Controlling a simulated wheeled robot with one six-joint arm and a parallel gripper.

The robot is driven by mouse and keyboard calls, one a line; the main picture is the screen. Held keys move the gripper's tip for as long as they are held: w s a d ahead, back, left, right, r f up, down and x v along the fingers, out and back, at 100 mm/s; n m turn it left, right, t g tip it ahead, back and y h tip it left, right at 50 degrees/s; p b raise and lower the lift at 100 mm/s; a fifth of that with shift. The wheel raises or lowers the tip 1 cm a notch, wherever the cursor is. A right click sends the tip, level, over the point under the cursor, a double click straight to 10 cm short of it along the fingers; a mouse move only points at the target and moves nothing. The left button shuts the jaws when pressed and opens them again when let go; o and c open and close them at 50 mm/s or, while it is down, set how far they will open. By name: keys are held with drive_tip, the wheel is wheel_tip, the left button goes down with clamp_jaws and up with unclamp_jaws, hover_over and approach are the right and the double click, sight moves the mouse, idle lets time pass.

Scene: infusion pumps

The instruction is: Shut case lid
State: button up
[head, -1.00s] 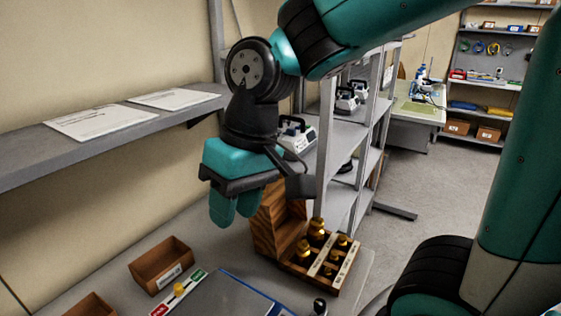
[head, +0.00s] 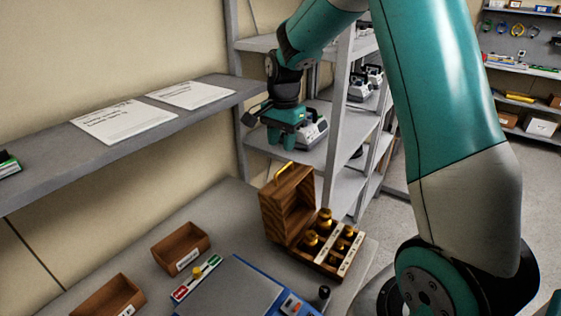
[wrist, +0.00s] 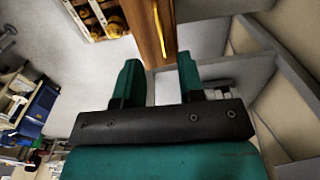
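The wooden case (head: 322,262) stands on the table with its lid (head: 286,203) open and upright at its left side. Brass weights (head: 325,218) sit in the case. A yellow handle (head: 283,174) is on the lid's top edge. My gripper (head: 284,146) is above and slightly behind the lid, apart from it in the head view. In the wrist view my gripper (wrist: 159,62) is open and empty, with a gap between the two teal fingers. The lid edge (wrist: 146,25) and handle (wrist: 160,32) appear beyond the fingertips, and part of the case (wrist: 98,18) shows upper left.
A grey shelf rack (head: 338,140) with pumps stands behind my gripper. A wall shelf (head: 60,160) with papers is at left. Two small wooden bins (head: 181,248) and a blue-edged grey scale (head: 232,292) are on the table in front of the case.

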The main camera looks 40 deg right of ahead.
sight(281, 170)
wheel_tip(281, 170, down, 8)
drive_tip(key=shift+w+p, duration=0.15)
drive_tip(key=shift+p, duration=0.65)
clamp_jaws()
